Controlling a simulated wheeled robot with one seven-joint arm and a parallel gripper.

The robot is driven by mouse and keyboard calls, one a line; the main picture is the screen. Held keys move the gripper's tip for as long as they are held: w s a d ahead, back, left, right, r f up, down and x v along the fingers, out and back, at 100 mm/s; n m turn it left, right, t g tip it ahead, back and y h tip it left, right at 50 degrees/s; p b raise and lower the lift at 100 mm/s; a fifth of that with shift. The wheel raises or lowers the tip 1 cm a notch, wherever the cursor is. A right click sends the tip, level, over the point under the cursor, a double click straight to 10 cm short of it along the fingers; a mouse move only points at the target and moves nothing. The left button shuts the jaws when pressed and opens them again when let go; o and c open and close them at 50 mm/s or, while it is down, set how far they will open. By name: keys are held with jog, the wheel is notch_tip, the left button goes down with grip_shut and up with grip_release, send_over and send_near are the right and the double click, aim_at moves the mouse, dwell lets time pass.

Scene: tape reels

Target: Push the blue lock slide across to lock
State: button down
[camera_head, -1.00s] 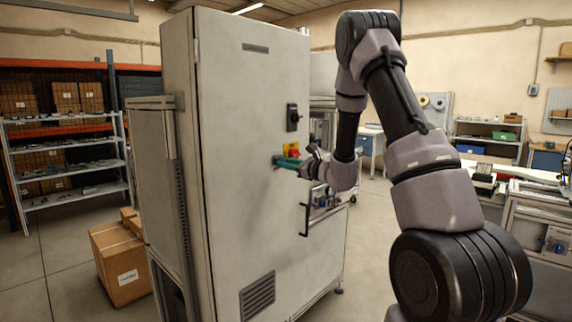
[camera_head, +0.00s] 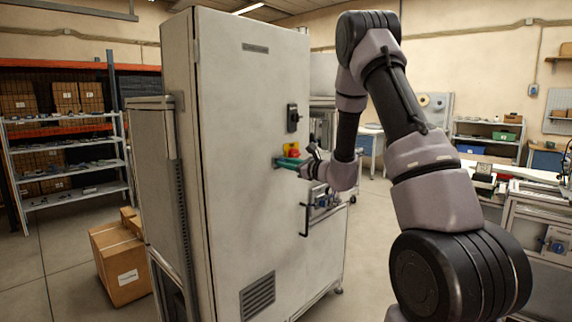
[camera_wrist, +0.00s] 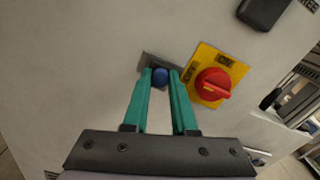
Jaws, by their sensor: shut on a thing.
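The blue lock slide (camera_wrist: 160,76) shows in the wrist view as a round blue knob on a small dark plate (camera_wrist: 149,59) on the cabinet face. My gripper (camera_wrist: 161,79) has its two green fingers closed around the knob, one on each side. In the head view my gripper (camera_head: 281,163) reaches the cabinet front below the red and yellow switch, and the knob itself is hidden there. A red rotary switch (camera_wrist: 213,84) on a yellow plate, marked ON and OFF, sits just right of my fingers in the wrist view.
The tall grey cabinet (camera_head: 240,110) fills the middle of the head view. A black handle (camera_head: 305,220) sticks out low on its door, and a black latch (camera_head: 292,118) sits above the switch. Cardboard boxes (camera_head: 122,266) stand on the floor at left.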

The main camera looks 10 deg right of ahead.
jog(key=shift+w+d, duration=0.75)
jog(key=shift+d, duration=0.35)
jog(key=c, duration=0.7)
grip_release()
